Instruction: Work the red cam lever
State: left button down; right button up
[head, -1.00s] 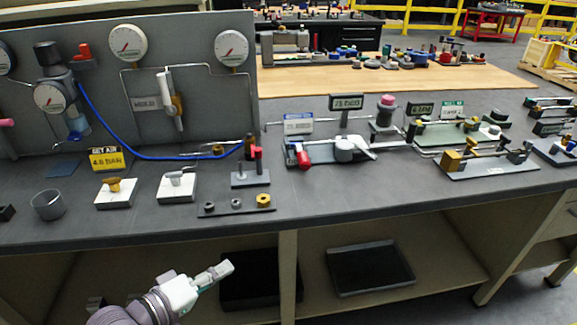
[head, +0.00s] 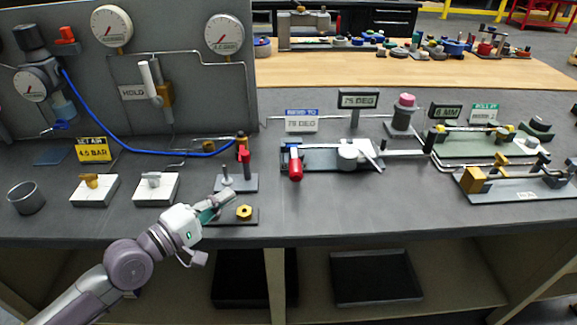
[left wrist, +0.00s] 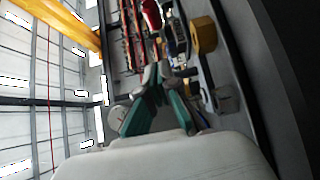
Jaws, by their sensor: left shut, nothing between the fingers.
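A red cylindrical handle (head: 296,167) sits at the left end of a grey tube-bending fixture (head: 325,157) and points toward the front of the bench. My left gripper (head: 230,197) is shut and empty, over the front of the bench near the small plates, apart from both red pieces. Its closed fingers (left wrist: 157,74) show in the left wrist view, with a red piece (left wrist: 151,14) beyond. My right gripper is out of view.
A brass nut (head: 244,212) lies on a dark strip near my left fingers. Two white blocks with knobs (head: 93,190) and a grey cup (head: 26,198) stand to the left. A gauge panel (head: 200,85) rises behind. The bench front right of the strip is clear.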

aim_at(297, 162)
pick_arm(q)
jog(key=x, duration=0.2)
jog(key=p+x, duration=0.1)
jog(key=x, duration=0.1)
jog(key=shift+w+d+r, duration=0.15)
jog(key=shift+d+r, duration=0.05)
jog(key=shift+r, duration=0.05)
jog(key=x, duration=0.5)
jog(key=shift+w+d+f+p, duration=0.2)
jog(key=shift+p, duration=0.2)
jog(key=d+p, duration=0.1)
jog(key=d, duration=0.1)
jog(key=shift+d+p, duration=0.25)
jog(key=shift+p, duration=0.05)
jog(key=shift+s+d, duration=0.15)
jog(key=shift+d, duration=0.4)
jog(key=shift+d+f, duration=0.1)
jog(key=shift+f, duration=0.05)
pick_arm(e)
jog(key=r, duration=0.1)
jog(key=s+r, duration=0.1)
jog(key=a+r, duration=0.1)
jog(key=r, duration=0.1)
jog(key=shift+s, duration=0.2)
pick_arm(q)
jog(key=shift+d, duration=0.1)
